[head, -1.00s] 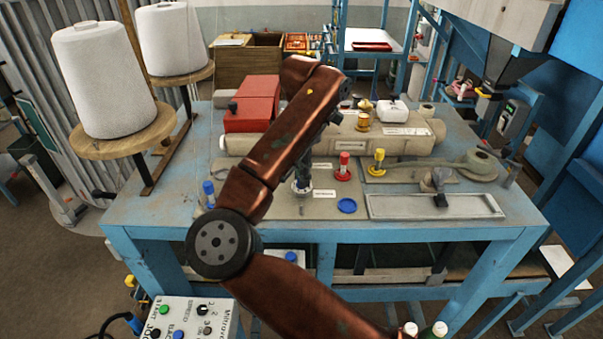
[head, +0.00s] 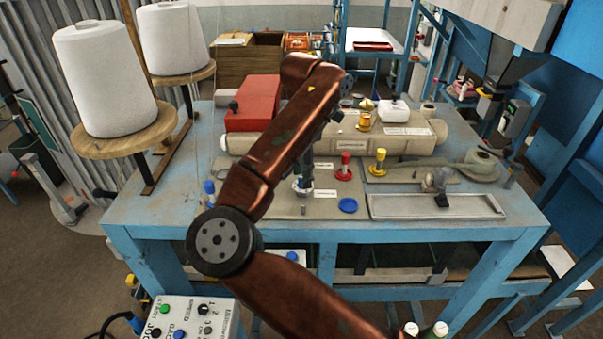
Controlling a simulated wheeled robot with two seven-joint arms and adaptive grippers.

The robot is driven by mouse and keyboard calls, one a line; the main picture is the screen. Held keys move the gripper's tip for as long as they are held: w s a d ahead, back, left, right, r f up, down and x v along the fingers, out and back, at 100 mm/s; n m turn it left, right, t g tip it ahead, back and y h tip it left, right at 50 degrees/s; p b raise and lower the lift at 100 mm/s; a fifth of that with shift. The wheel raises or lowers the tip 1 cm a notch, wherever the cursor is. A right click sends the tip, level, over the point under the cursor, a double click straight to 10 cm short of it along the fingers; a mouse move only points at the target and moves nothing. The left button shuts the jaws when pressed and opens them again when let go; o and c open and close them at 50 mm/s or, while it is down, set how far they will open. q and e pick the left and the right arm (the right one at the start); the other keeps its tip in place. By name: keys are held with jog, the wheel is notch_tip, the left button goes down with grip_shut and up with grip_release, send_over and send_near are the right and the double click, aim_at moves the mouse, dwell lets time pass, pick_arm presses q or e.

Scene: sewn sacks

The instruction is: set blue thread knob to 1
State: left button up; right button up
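My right arm reaches across the front of the blue table (head: 160,212). My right gripper (head: 304,184) points down at the plate near the table's front. A bit of blue and a pale ring show at its fingertips, close beside a white label (head: 326,194). The arm and fingers cover most of that spot, so I cannot tell whether the fingers are closed on a knob. A red knob (head: 345,166) and a yellow knob (head: 379,161) stand to the right. A flat blue disc (head: 348,205) lies in front of the red knob. My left gripper is not in view.
A blue-topped post (head: 209,188) stands left of my arm. A red box (head: 252,104) and a beige cylinder (head: 400,140) lie behind. A shallow grey tray (head: 400,210) is at the right front. White thread cones (head: 103,80) stand at the left.

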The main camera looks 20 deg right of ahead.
notch_tip(320, 180, up, 12)
jog(key=shift+f, duration=0.2)
jog(key=shift+d, duration=0.1)
dwell(0.4)
